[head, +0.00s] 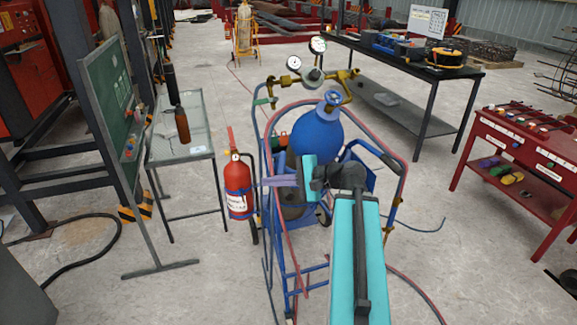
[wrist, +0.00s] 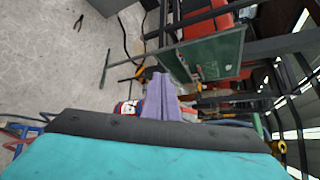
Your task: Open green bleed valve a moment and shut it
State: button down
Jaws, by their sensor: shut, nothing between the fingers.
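A blue gas cylinder (head: 318,138) stands in a blue cart. A brass regulator (head: 312,76) with two round gauges sits above it. A small green lever (head: 263,101) shows at the left brass fitting and may be the green bleed valve; its exact position is too small to tell. My gripper (head: 268,181) is in front of the cylinder, below and apart from the green lever, pointing left. Its purple fingers (wrist: 160,90) are shut with nothing between them.
A red fire extinguisher (head: 238,186) stands left of the cart, close to my fingertips in the picture. A green board (head: 113,105) and a small table (head: 186,140) are further left. Hoses (head: 405,185) loop around the cart. A red workbench (head: 520,160) is at right.

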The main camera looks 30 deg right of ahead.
jog(key=s+a+f+n+g, duration=0.2)
jog(key=s+a+f+g, duration=0.1)
jog(key=a+f, duration=0.75)
jog(key=s+a+f+n+g, duration=0.1)
jog(key=s+a+f+g, duration=0.45)
jog(key=f, duration=0.75)
jog(key=s+a+f+n+g, duration=0.1)
jog(key=a+f+n+g, duration=0.1)
jog(key=a+f, duration=0.85)
jog(key=s+a+f+n+g+h, duration=0.2)
jog(key=s+f+n+g+h, duration=0.25)
jog(key=s+f, duration=1.1)
jog(key=s+d+f+n+g+h, duration=0.2)
jog(key=s+d+f+n+h, duration=0.2)
jog(key=s+d+n, duration=0.3)
jog(key=shift+s+f, duration=0.3)
jog(key=shift+f, duration=0.15)
